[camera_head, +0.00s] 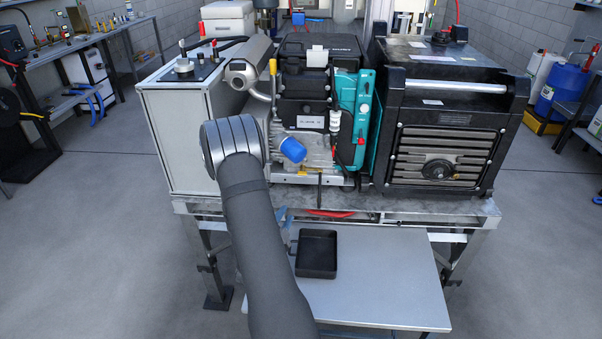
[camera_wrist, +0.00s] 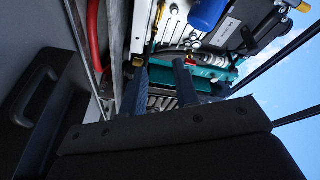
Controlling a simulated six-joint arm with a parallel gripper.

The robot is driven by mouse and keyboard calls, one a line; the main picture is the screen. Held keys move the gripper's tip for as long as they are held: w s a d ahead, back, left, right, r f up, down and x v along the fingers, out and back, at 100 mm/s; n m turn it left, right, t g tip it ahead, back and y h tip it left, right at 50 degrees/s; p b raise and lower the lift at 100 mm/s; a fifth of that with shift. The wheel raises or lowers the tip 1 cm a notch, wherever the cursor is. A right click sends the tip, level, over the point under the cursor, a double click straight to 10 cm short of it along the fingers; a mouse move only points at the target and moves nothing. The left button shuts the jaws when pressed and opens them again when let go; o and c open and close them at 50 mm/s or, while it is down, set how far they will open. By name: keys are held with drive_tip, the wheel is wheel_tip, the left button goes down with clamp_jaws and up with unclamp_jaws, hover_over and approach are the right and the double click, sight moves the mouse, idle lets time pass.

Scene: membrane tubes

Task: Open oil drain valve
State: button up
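The engine (camera_head: 310,100) stands on the metal bench, with a blue oil filter (camera_head: 293,150) on its lower front. A small yellow part (camera_head: 302,172) sits just below the filter; I cannot tell whether it is the drain valve. In the wrist view, the blue filter (camera_wrist: 207,14) is at the top, and a thin rod with a brass-coloured end (camera_wrist: 138,62) shows near the left finger. My gripper (camera_wrist: 161,78) is open, its two dark blue fingers apart with nothing clearly held. In the head view, my forearm hides most of it below the bench edge.
A black drain pan (camera_head: 317,255) lies on the lower grey shelf (camera_head: 385,285). A red hose (camera_wrist: 95,40) runs near the bench edge. A black generator unit (camera_head: 440,130) stands right and a white cabinet (camera_head: 180,140) left.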

sight(302, 172)
drive_tip(key=w+d+m, duration=0.1)
drive_tip(key=w+m, duration=0.1)
drive_tip(key=w, duration=0.4)
drive_tip(key=w+d+m+h, duration=0.1)
drive_tip(key=w+m, duration=0.1)
drive_tip(key=w, duration=0.5)
drive_tip(key=w+d+m+g, duration=0.1)
drive_tip(key=w+m, duration=0.1)
drive_tip(key=w, duration=0.5)
drive_tip(key=shift+w+d+r+m+h, duration=0.15)
drive_tip(key=shift+r+m+h, duration=0.15)
drive_tip(key=shift+r+m, duration=0.1)
clamp_jaws()
